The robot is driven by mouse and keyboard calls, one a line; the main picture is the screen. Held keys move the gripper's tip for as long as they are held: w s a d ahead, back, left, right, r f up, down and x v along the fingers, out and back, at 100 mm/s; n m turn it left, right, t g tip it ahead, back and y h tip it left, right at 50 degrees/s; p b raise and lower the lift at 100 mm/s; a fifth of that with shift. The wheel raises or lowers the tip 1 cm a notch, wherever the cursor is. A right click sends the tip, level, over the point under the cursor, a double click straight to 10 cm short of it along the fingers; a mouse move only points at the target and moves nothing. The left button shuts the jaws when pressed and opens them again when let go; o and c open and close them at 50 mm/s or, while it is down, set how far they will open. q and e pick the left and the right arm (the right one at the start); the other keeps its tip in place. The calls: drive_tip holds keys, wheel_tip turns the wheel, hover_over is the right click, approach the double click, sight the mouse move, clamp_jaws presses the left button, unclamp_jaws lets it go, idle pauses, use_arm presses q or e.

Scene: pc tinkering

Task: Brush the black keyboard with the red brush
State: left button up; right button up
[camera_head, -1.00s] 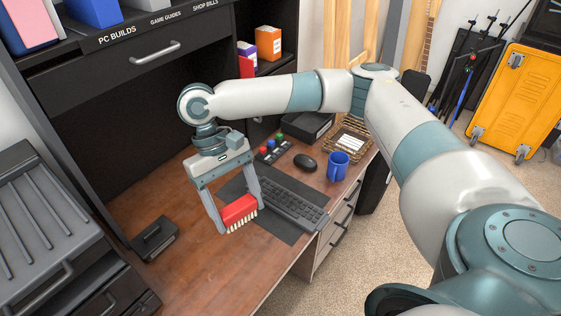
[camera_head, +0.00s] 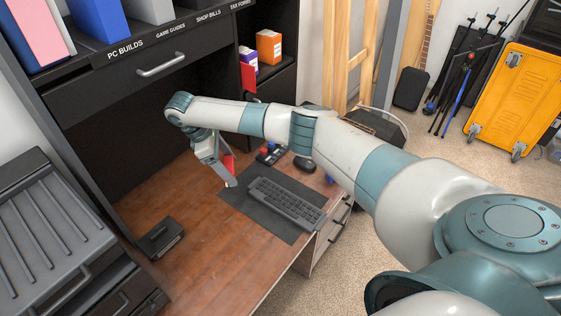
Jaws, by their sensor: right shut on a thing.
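The black keyboard (camera_head: 287,204) lies on a dark desk mat (camera_head: 236,203) on the wooden desk. My right gripper (camera_head: 229,177) is shut on the red brush (camera_head: 229,162). I see the gripper nearly side-on, so a finger covers much of the brush and its bristles are hidden. The gripper is above the left back part of the mat, left of the keyboard and apart from it in the picture. How high the brush is above the mat I cannot tell. My left gripper is out of view.
A black mouse (camera_head: 304,164) is behind the keyboard, and the blue mug (camera_head: 329,180) is mostly hidden by my right arm. A small black box (camera_head: 161,238) stands on the left of the desk. The front left desk is clear. Shelves rise behind.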

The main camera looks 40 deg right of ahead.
drive_tip(key=d+f+n+t+p, duration=0.1)
drive_tip(key=d+f+n, duration=0.3)
drive_tip(key=d, duration=0.5)
drive_tip(key=s+d+f+n+t+p, duration=0.1)
drive_tip(key=d+f+n+t+p, duration=0.1)
drive_tip(key=d+f+n, duration=0.3)
drive_tip(key=d+f+p, duration=0.1)
drive_tip(key=d, duration=0.3)
drive_tip(key=shift+d+f+t, duration=0.15)
drive_tip(key=shift+d+t, duration=0.15)
